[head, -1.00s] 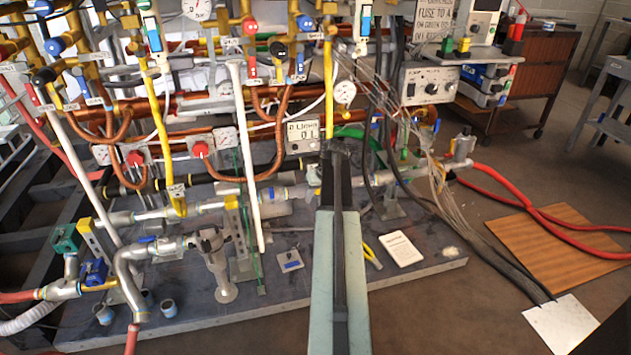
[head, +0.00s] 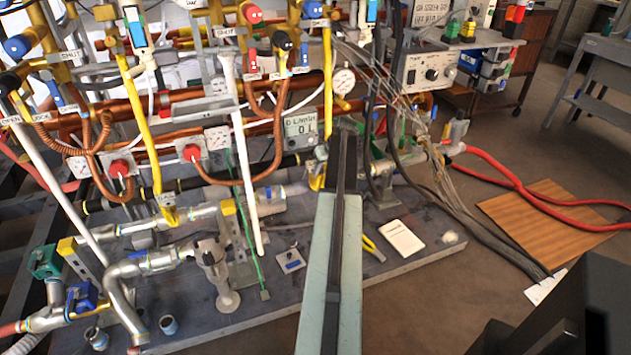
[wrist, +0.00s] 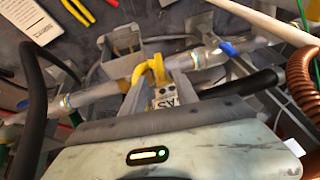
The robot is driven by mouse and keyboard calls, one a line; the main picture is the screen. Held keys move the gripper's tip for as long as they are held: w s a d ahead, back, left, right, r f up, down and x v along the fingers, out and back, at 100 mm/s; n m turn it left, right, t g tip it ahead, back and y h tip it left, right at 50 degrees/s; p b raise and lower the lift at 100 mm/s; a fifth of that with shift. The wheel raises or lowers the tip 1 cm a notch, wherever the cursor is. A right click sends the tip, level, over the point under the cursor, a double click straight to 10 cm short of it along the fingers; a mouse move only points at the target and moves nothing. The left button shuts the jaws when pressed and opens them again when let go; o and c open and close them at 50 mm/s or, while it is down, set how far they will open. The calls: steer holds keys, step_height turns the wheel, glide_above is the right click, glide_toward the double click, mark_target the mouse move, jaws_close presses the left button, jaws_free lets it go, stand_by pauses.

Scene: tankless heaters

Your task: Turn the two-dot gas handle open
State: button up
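No handle with two dots can be made out in either view. In the head view, candidate handles are the blue-and-white lever (head: 134,27) at the upper left, a red knob (head: 253,14), a black knob (head: 282,41) and a blue knob (head: 18,47) at the far left. My arm reaches up the middle of the head view, and its end lies beside the foot of a yellow pipe (head: 318,178). In the wrist view, my gripper (wrist: 153,82) has its grey fingers apart, with a bent yellow pipe (wrist: 150,68) and a partly hidden tag (wrist: 165,98) between them. Contact cannot be told.
Loose cables (head: 430,190) hang on the right. A red hose (head: 520,187) crosses a wooden board (head: 560,205) on the floor. A white card (head: 401,238) lies on the base slab.

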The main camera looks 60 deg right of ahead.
mark_target(317, 179)
steer(key=b+x, duration=0.5)
steer(key=x, duration=0.1)
steer(key=shift+w+f, duration=0.1)
steer(key=shift+f, duration=0.25)
steer(key=shift+r, duration=0.1)
jaws_close()
steer(key=shift+a, duration=0.15)
steer(key=shift+g+h, duration=0.4)
steer(key=shift+h, duration=0.2)
jaws_free()
